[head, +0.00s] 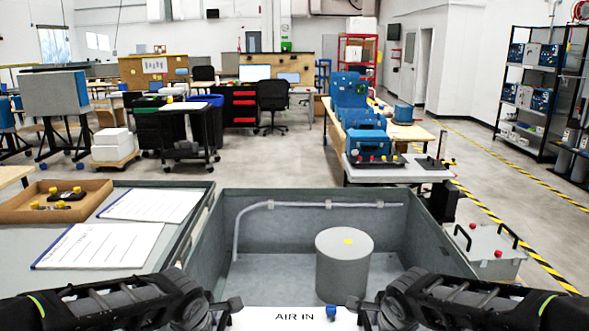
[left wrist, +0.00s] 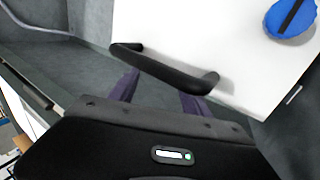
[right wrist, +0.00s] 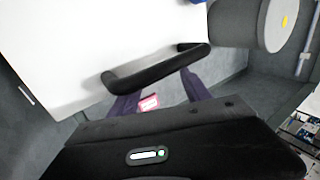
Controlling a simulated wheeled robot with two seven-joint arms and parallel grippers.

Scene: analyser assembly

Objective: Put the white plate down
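The white plate (head: 290,322) is marked "AIR IN" and lies at the bottom of the head view, at the near side of the grey box. It has a black handle at each end and a blue knob (head: 331,311). My left gripper (head: 228,306) is at the left handle (left wrist: 165,70); its purple fingers stand apart, their tips hidden by the bar. My right gripper (head: 368,305) is at the right handle (right wrist: 155,68) in the same way. I cannot tell whether the fingers clamp the bars, or whether the plate rests on anything.
The open grey box (head: 424,240) holds a grey cylinder (head: 343,268) with a yellow spot, and a pipe (head: 290,205) along its far wall. Left are papers (head: 100,246) and a wooden tray (head: 92,210) with small parts. A grey lid with black handles (head: 487,244) is at right.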

